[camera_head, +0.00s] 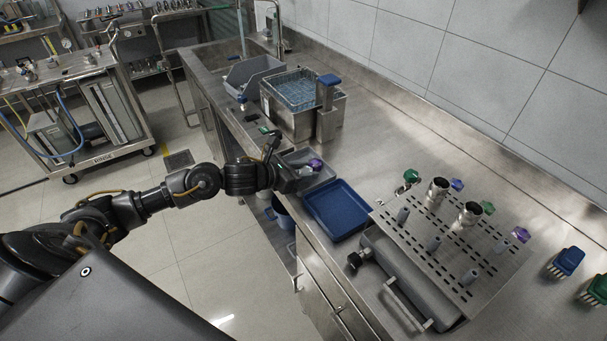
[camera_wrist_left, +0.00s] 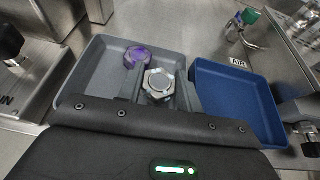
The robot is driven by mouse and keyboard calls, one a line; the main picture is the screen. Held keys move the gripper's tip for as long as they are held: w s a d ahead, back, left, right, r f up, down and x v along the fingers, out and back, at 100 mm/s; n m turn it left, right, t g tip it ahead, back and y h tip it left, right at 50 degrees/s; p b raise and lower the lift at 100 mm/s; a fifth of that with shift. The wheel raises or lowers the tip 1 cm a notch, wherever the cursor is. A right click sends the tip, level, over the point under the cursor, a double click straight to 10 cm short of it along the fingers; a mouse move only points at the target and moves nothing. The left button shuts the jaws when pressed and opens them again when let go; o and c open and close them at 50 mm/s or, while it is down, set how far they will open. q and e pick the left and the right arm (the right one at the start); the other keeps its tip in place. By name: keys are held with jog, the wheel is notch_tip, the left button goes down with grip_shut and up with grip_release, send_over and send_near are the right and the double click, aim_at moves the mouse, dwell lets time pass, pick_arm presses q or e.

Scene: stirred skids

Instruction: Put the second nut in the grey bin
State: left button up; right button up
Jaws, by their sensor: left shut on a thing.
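The grey bin (camera_head: 322,178) stands on the steel counter beside the blue tray; in the left wrist view the grey bin (camera_wrist_left: 88,74) lies right below my left gripper. My left gripper (camera_wrist_left: 160,88) is shut on a silver hexagonal nut (camera_wrist_left: 158,82) and holds it over the bin; the gap to the bin floor is hard to judge. A purple-topped part (camera_wrist_left: 137,56) lies in the bin, and its purple top (camera_head: 316,164) also shows in the head view. In the head view my left gripper (camera_head: 284,172) reaches the bin's left side, and the nut is hidden there. My right gripper is out of view.
The blue tray (camera_head: 336,208) adjoins the bin and looks empty. A perforated steel rack (camera_head: 452,256) with fittings and coloured handles stands to the right. A steel basin with a blue basket (camera_head: 298,90) stands behind the bin. Blue and green brushes (camera_head: 568,262) lie far right.

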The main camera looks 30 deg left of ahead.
pick_arm(q)
jog(key=shift+a+f, duration=0.1)
jog(key=shift+f, duration=0.95)
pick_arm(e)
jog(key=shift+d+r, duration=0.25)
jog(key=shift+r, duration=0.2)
pick_arm(q)
jog(key=shift+f, duration=0.25)
jog(key=o, duration=1)
jog(key=shift+r, duration=0.1)
jog(key=shift+o, duration=0.2)
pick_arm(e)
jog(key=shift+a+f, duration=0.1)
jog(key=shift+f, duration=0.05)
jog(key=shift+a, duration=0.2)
